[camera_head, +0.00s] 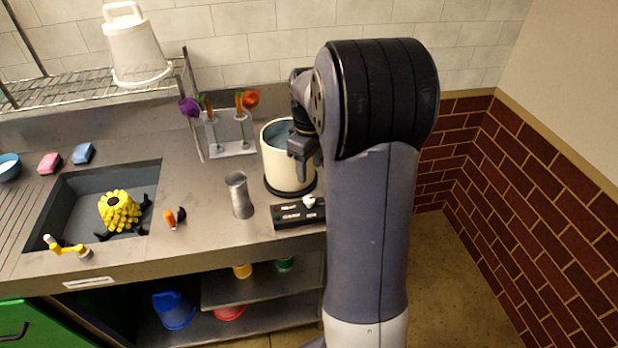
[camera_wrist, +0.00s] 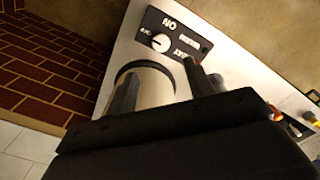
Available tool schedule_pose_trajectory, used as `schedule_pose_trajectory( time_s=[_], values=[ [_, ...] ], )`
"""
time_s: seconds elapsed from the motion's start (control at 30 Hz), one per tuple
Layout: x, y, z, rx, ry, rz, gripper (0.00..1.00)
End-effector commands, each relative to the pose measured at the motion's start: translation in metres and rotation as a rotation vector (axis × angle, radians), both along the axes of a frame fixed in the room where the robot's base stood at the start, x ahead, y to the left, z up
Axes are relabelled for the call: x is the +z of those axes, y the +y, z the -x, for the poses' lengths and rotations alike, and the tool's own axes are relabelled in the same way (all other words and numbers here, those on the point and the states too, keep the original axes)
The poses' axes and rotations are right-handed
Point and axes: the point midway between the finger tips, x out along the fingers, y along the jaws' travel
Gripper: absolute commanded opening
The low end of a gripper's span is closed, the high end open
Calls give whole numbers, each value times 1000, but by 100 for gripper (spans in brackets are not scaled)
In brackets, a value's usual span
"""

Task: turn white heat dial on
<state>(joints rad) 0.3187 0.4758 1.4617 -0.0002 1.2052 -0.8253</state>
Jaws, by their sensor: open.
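The white heat dial (camera_head: 309,202) sits on a black control box (camera_head: 291,219) at the counter's front edge. The dial's exact setting is too small to tell. My gripper (camera_head: 303,156) points down beside the cream pot (camera_head: 280,165), on the side towards the control box. In the wrist view my gripper (camera_wrist: 163,80) is open, its two dark fingers apart with nothing held. The dial lies beyond the fingertips, apart from them.
The cream pot with dark liquid stands behind the box. A metal cup (camera_head: 239,195) is left of the box. A tube rack with flowers (camera_head: 231,149) is behind.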

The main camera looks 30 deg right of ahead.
Motion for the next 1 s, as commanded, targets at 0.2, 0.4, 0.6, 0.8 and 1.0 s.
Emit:
schedule_pose_trajectory(
  time_s=[0.2, 0.4, 0.6, 0.8, 1.0],
  values=[
    [-30, 0, 1, 0, 4, -1, 50],
    [-69, 1, 1, -1, 4, -1, 50],
    [-96, 1, 1, -1, 2, -1, 50],
    [-105, 1, 1, -1, 0, 0, 50],
    [-105, 1, 0, -1, -1, 0, 50]
  ],
)
